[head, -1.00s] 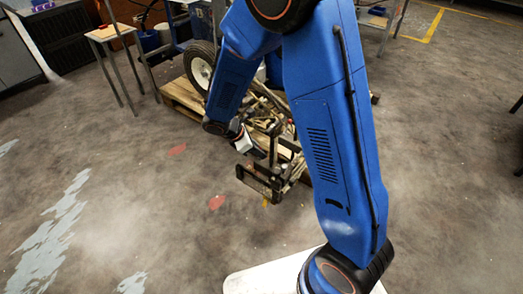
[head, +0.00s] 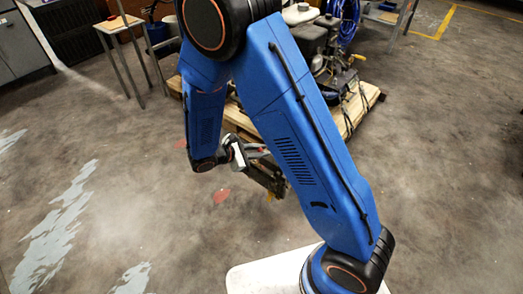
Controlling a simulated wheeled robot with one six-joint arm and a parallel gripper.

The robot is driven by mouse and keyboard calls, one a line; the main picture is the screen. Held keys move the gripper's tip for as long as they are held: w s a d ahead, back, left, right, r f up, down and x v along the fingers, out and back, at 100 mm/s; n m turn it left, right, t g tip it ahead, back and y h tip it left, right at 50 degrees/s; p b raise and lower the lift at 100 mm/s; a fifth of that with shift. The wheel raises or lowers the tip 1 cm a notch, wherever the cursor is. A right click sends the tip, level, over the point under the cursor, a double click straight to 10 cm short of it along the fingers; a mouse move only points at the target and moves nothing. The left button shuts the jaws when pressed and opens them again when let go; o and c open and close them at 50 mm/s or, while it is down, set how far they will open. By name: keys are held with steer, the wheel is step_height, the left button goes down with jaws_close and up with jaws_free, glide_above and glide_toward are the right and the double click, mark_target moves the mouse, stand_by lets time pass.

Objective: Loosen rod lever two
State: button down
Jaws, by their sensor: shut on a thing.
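The line striper (head: 318,38) stands on a wooden pallet behind my arm, its engine side showing right of my blue upper link. My gripper (head: 262,160) is low in the middle, left of that link, among dark bars at the front of the striper. It is shut on a small part there, which seems to be a rod lever. My link hides part of the spot, and the lever is too small to tell which one it is or how it is turned. A dark bracket (head: 265,178) with a yellow tip hangs right by the gripper.
The pallet edge (head: 362,108) shows right of my arm. The concrete floor is open at left and right, with worn white paint and red spots.

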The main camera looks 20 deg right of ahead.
stand_by(0.3)
steer(key=c, duration=1.9)
jaws_free()
steer(key=shift+a, duration=0.1)
steer(key=v, duration=1.7)
steer(key=shift+s+r, duration=0.1)
steer(key=s+d+r+m+g+y, duration=0.2)
steer(key=s+d+r+m+y, duration=0.35)
steer(key=d, duration=0.55)
steer(key=s+d+r+m+g+y, duration=0.1)
steer(key=s+d+r+m+y, duration=0.2)
steer(key=s+d+r+m, duration=0.5)
steer(key=s+d+r+m+t+y, duration=0.3)
steer(key=s+d+r+t, duration=0.1)
steer(key=s+d+r, duration=0.1)
steer(key=shift+s+d+r+m, duration=0.35)
steer(key=shift+s+d+r, duration=0.05)
steer(key=shift+s+d, duration=0.5)
